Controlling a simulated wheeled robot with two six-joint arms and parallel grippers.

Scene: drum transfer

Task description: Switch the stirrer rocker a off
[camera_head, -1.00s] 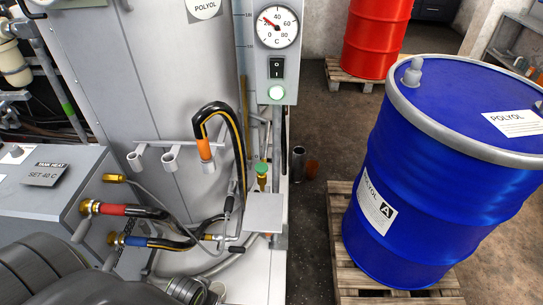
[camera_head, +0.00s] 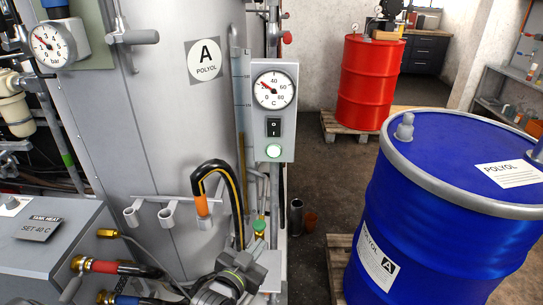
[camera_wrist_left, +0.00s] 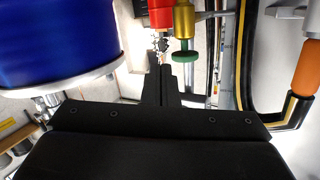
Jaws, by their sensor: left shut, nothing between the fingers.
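The stirrer rocker (camera_head: 274,127) is a small black switch with white marks on the grey control box (camera_head: 288,141) on tank A. The switch is not seen in that view. My right gripper is not in view.
A black and orange hose (camera_head: 203,180) hangs in holders left of the box. The green valve cap (camera_head: 259,226) is just above my gripper. A blue drum (camera_head: 420,250) stands on a pallet at right; a red drum (camera_head: 370,85) is behind.

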